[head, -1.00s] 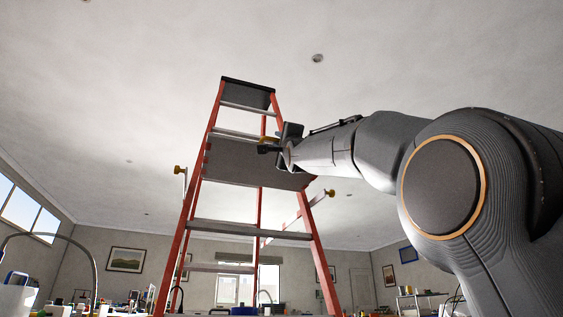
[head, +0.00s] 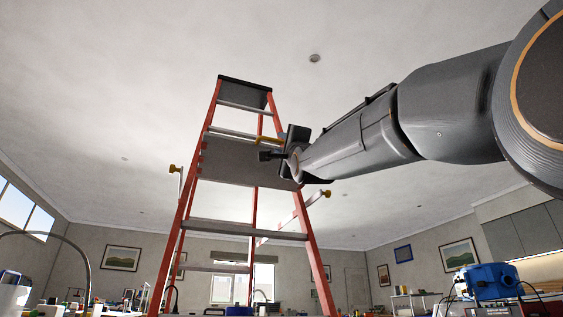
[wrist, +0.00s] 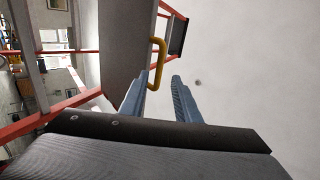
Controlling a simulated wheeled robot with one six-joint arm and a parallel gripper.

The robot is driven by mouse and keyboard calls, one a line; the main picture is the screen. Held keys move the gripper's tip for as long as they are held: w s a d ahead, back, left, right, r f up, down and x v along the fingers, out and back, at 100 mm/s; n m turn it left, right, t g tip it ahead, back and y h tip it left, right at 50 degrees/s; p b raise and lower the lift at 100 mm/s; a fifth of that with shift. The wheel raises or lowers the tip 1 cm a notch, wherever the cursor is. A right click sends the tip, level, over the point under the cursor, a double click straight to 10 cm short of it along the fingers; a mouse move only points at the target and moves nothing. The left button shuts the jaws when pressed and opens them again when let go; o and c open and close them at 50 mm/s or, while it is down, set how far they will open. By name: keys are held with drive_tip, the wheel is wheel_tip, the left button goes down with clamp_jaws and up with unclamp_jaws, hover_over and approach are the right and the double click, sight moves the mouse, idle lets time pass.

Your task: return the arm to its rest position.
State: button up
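My arm runs from the right edge of the head view to the ladder, raised and stretched out. The wrist camera sees the ladder's grey panel (wrist: 120,45) left of the fingers.
The orange ladder (head: 312,245) stands upright in front of me, with yellow-tipped side parts (head: 326,194). A blue machine (head: 488,280) sits low at the right. Cluttered benches line the bottom edge. The space above, towards the ceiling, is clear.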

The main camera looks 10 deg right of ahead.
idle(0.4)
